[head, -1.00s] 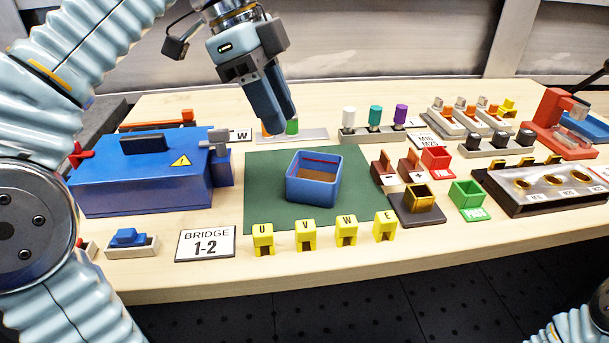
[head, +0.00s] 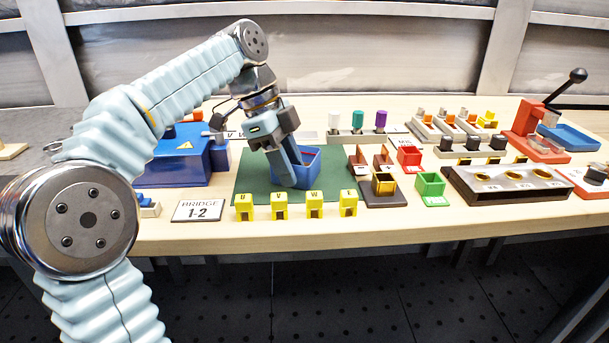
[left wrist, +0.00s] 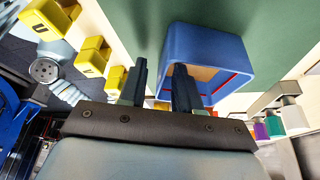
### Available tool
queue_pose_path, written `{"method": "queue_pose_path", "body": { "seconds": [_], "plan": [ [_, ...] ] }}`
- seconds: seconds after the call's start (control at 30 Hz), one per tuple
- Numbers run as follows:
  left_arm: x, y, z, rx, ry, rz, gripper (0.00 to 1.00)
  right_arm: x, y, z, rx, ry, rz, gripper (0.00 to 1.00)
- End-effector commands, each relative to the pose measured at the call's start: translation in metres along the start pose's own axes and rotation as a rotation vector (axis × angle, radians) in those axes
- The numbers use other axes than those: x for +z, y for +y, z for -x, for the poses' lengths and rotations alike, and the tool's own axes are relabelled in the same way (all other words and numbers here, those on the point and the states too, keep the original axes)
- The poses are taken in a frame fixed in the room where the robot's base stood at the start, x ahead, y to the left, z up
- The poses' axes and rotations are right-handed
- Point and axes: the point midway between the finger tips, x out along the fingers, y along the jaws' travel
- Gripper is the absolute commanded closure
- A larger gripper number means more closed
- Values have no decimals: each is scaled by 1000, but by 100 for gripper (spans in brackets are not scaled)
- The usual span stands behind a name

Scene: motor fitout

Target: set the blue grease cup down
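My left gripper (head: 286,182) points down at the front of an open blue box (head: 311,165) on the green mat (head: 256,175). In the left wrist view its two dark fingers (left wrist: 160,68) stand apart with a gap between them. One finger overlaps the near edge of the blue box (left wrist: 205,45); the other is outside it. I cannot tell whether they touch the box. I make out no separate blue grease cup, in the fingers or elsewhere; the box is the only blue cup-like thing near the gripper. My right gripper is out of view.
Yellow lettered blocks (head: 280,206) line the mat's front edge, close to the gripper. A blue toolbox-like case (head: 180,165) stands left. White, teal and purple cylinders (head: 357,121) stand behind. A green holder (head: 430,188) and dark tray (head: 505,180) stand right.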

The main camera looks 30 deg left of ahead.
Motion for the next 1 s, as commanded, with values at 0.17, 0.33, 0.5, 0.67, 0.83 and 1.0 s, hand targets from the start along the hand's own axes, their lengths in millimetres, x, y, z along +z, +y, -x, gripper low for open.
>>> {"method": "queue_pose_path", "body": {
  "seconds": [0.17, 0.33, 0.5, 0.67, 0.83, 1.0],
  "plan": [
    [0, 0, 1, 0, 0, 0, 78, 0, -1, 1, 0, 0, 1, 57],
    [0, 0, 1, 0, 0, 0, 100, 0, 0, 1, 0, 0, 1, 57],
    [0, 0, 1, 0, 0, 0, 100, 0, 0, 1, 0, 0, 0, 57],
    [-1, 0, 1, 0, 0, 1, 100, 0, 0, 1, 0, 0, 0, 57],
    [-4, 0, 9, 0, 0, 0, 100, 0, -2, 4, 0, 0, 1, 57],
    [-15, 0, 35, -2, 1, -1, 100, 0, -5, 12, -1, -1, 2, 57]
  ]
}}
